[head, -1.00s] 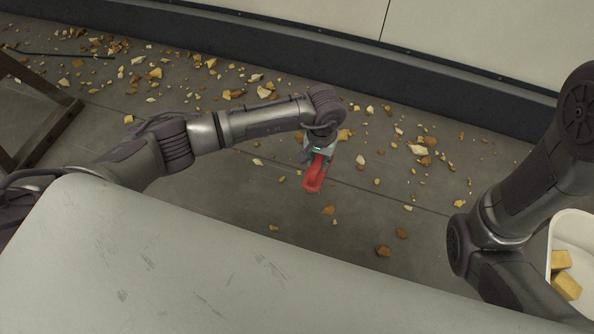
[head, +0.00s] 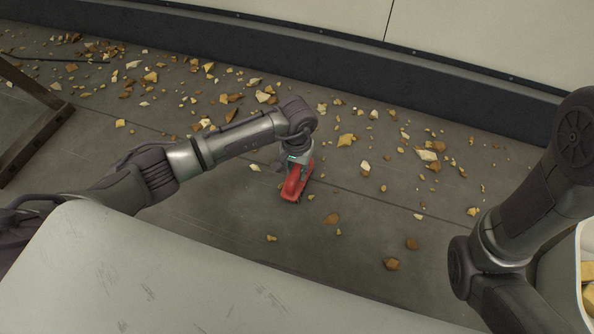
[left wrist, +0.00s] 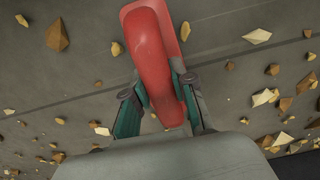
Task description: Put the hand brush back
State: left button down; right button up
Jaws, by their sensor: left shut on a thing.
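The red hand brush (head: 297,183) is held by my left gripper (head: 297,165), above or at the grey floor in the middle of the head view. I cannot tell whether the brush touches the floor. In the left wrist view the brush (left wrist: 152,55) runs up from between the two green-sided fingers (left wrist: 160,105), which are closed on its red body. Its bristles are hardly visible. My right arm stands at the right edge of the head view, and its gripper is out of sight.
Yellow and brown chunks (head: 345,140) lie scattered over the floor, densest along the dark wall base (head: 400,85). A white bin (head: 590,245) with yellow blocks is at the right edge. A brown frame (head: 35,140) stands at the left. My pale body top fills the lower left.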

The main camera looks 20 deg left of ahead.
pick_arm(q)
jog(key=shift+f, duration=0.25)
jog(key=c, duration=1)
grip_release()
jog(key=shift+r, duration=0.1)
jog(key=shift+o, duration=0.2)
